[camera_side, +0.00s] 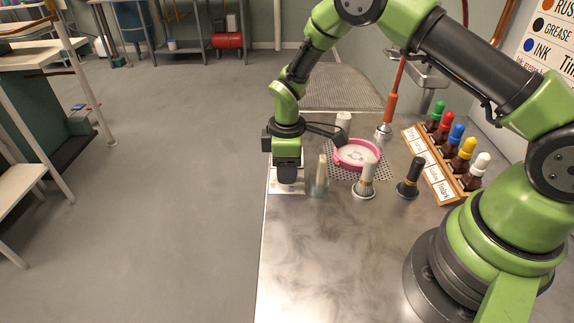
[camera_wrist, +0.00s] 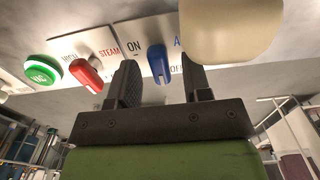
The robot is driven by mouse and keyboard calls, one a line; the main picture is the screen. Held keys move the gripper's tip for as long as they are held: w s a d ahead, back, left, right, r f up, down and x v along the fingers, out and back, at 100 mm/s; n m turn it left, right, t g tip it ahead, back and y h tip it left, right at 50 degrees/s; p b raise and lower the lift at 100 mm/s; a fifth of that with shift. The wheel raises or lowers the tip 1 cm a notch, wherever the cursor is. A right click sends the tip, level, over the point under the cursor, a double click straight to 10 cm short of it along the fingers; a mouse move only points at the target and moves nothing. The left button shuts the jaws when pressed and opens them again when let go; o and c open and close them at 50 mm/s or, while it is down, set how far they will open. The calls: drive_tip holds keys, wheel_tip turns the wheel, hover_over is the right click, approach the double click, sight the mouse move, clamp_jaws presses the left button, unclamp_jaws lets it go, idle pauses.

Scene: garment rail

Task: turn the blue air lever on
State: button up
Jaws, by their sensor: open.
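The blue air lever (camera_wrist: 157,64) shows in the wrist view on a pale panel, between the printed words ON at its left and OFF at its right, the latter partly hidden by a finger. Its handle slants slightly; I cannot tell its exact setting. My gripper (camera_wrist: 158,68) is open and empty, with one dark finger on each side of the lever in the picture. I cannot tell whether a finger touches it. In the side view my gripper (camera_side: 287,170) points down at the table's left edge and hides the lever.
A red lever (camera_wrist: 86,75) and a green VAC button (camera_wrist: 42,72) sit left of the blue lever. A cream object (camera_wrist: 232,30) fills the wrist view's upper right. Brushes, a pink-rimmed dish (camera_side: 340,163) and a bottle rack (camera_side: 432,172) stand on the steel table (camera_side: 335,250).

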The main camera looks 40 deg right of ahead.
drive_tip(key=shift+f, duration=0.1)
clamp_jaws()
drive_tip(key=shift+m, duration=0.3)
drive_tip(key=m, duration=1.3)
drive_tip(key=shift+m, duration=2.1)
